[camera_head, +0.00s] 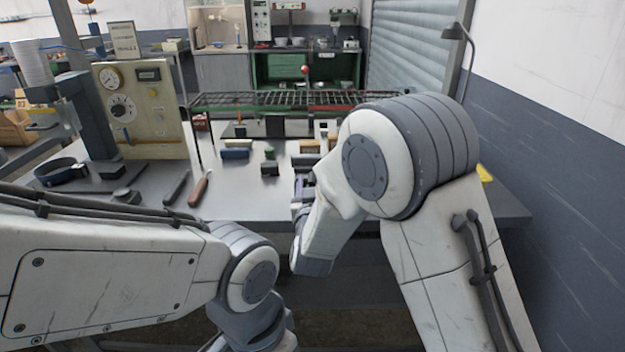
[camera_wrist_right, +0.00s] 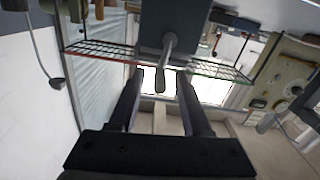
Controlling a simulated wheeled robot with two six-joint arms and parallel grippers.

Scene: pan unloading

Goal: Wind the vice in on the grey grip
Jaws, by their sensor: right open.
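In the right wrist view a dark grey block (camera_wrist_right: 180,38), perhaps the vice, stands ahead. A grey lever with a rounded grip (camera_wrist_right: 161,80) sticks out from it towards me. My right gripper (camera_wrist_right: 160,74) is open, its two fingers apart. In the picture the grip's end lies between the fingertips; I see no contact and cannot tell the depth gap. In the head view my right arm hides this part of the bench, and only a small dark piece shows beside it. My left arm comes in from the left, and its gripper is out of view.
The grey bench (camera_head: 240,200) bears two hand tools (camera_head: 199,189), several small blocks (camera_head: 236,154) and a control panel (camera_head: 140,108) at the left. A wire rack (camera_head: 255,100) runs along the back. A lamp (camera_head: 456,33) stands at the right wall.

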